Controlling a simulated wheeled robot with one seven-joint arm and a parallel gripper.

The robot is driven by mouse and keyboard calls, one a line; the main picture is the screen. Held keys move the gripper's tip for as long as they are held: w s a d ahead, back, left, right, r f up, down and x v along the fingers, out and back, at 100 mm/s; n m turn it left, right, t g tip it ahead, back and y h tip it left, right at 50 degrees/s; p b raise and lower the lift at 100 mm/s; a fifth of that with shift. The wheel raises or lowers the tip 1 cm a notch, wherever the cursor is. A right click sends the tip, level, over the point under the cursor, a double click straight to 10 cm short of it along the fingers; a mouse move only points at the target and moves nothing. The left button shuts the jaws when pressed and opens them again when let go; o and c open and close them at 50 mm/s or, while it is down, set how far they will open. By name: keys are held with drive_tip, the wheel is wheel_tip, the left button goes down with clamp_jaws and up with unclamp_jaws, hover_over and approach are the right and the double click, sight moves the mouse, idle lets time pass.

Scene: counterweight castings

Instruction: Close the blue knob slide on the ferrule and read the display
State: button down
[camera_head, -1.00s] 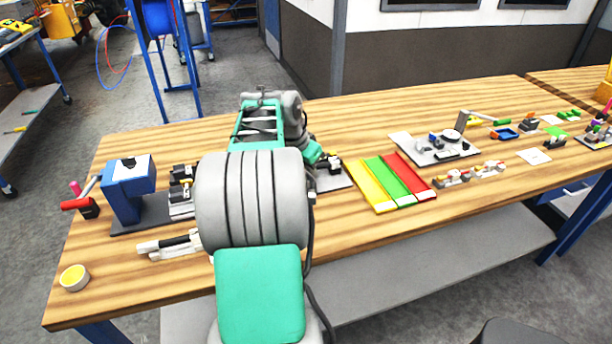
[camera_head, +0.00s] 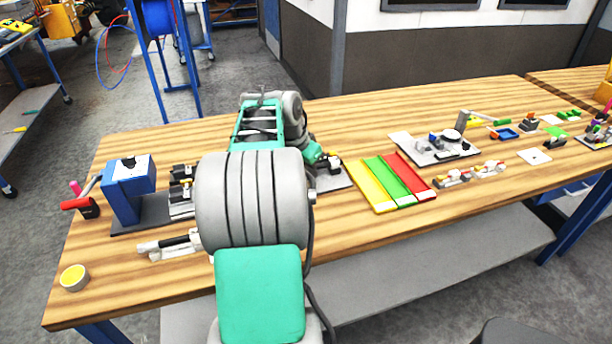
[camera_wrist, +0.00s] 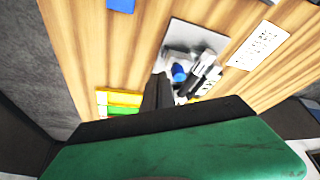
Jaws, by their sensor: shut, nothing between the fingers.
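In the wrist view a blue knob (camera_wrist: 179,73) sits among light grey metal parts on a grey plate (camera_wrist: 190,34). My gripper (camera_wrist: 158,82) shows as narrow dark fingers, closed together and empty, just left of the knob in the picture. I cannot tell whether a finger touches the slide. The ferrule and the display cannot be made out clearly; dark and grey parts (camera_wrist: 203,70) crowd the right of the knob. In the head view my arm hides most of this fixture, and only the edge of a dark plate (camera_head: 338,181) shows beside it.
Yellow, green and red trays (camera_head: 395,182) lie right of my arm. A blue press-like stand (camera_head: 128,182) is at the left, with a red-handled tool (camera_head: 82,206) and a yellow-filled cup (camera_head: 74,277). A printed sheet (camera_wrist: 258,45) lies beside the plate. Bare wood lies toward the front right.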

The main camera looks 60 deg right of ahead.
drive_tip(key=shift+f+b, duration=1.4)
drive_tip(key=shift+f, duration=0.35)
drive_tip(key=shift+w+r, duration=0.1)
drive_tip(key=shift+w+d+p, duration=0.6)
drive_tip(key=shift+w+d, duration=0.1)
drive_tip(key=shift+d, duration=0.05)
drive_tip(key=shift+w+d, duration=0.2)
idle(0.7)
idle(0.4)
